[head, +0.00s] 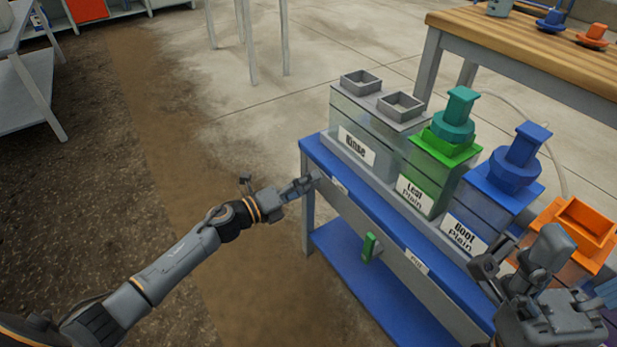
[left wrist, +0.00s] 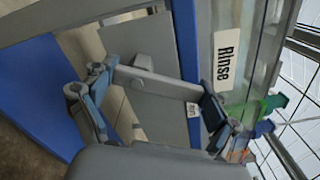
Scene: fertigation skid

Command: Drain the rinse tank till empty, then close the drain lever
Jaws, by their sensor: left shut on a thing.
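The clear rinse tank (head: 350,108), labelled "Rinse", stands at the far left end of the blue-edged skid. Its label (left wrist: 227,58) also shows in the left wrist view. I cannot tell the liquid level. My left gripper (head: 303,187) is at the skid's front below this tank. In the left wrist view my left gripper (left wrist: 155,98) has its fingers at both ends of a grey drain lever (left wrist: 155,83), shut on it. The lever lies across the grey front panel. My right gripper (head: 517,268) is at the lower right, fingers apart, before the orange-topped tank.
A green lever (head: 370,248) hangs on the front panel. A wooden table (head: 530,45) stands behind.

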